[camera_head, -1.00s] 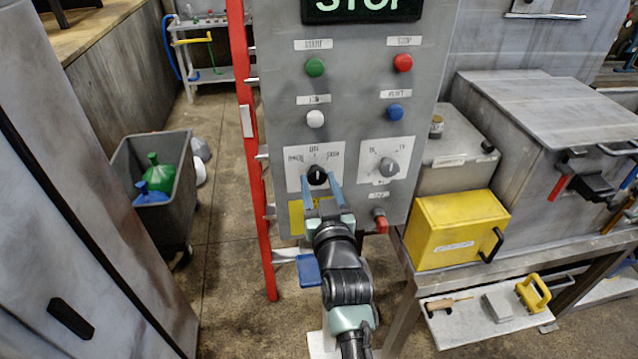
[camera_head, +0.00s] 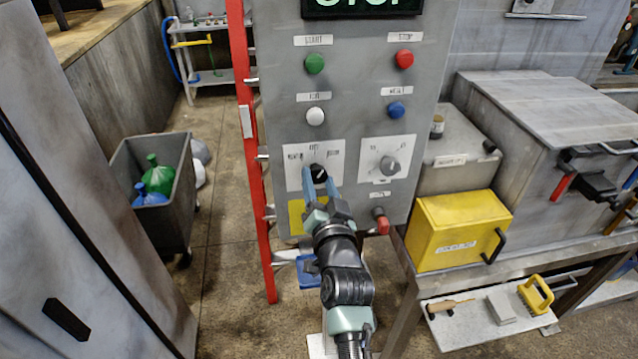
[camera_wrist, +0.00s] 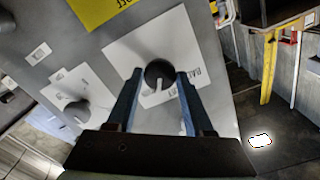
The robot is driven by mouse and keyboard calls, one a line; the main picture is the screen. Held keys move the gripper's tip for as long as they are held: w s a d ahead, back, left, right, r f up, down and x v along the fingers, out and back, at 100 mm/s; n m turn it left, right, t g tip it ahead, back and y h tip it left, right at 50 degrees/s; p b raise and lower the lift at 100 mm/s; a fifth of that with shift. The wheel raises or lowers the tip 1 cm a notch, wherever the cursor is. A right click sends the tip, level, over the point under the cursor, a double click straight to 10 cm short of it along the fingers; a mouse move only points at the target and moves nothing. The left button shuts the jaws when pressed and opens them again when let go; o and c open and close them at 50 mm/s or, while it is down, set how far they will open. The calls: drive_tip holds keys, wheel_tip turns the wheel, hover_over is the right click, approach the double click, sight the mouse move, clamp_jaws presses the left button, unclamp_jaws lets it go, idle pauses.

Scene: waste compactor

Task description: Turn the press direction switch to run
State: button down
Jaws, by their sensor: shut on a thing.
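A black rotary knob (camera_head: 318,171) sits on a white label plate (camera_head: 294,179) low on the left of the grey control panel (camera_head: 357,120). The plate's printed positions are too small to read surely. My gripper (camera_head: 319,180) is at this knob. In the wrist view the black knob (camera_wrist: 159,74) lies between the two blue fingers, which are shut on its sides. Its white pointer line shows there. A second, grey knob (camera_head: 389,165) sits on another plate to the right. It also shows in the wrist view (camera_wrist: 76,115).
Green (camera_head: 315,64), red (camera_head: 404,59), white (camera_head: 315,116) and blue (camera_head: 396,110) buttons sit above the knobs. A red-capped part (camera_head: 382,222) sticks out below right. A red post (camera_head: 254,150) stands left of the panel, a yellow box (camera_head: 458,230) to the right.

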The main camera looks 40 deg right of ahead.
drive_tip(key=shift+m, duration=2)
drive_tip(key=shift+c, duration=1.4)
unclamp_jaws()
drive_tip(key=b+v, duration=0.2)
drive_tip(key=v, duration=1.1)
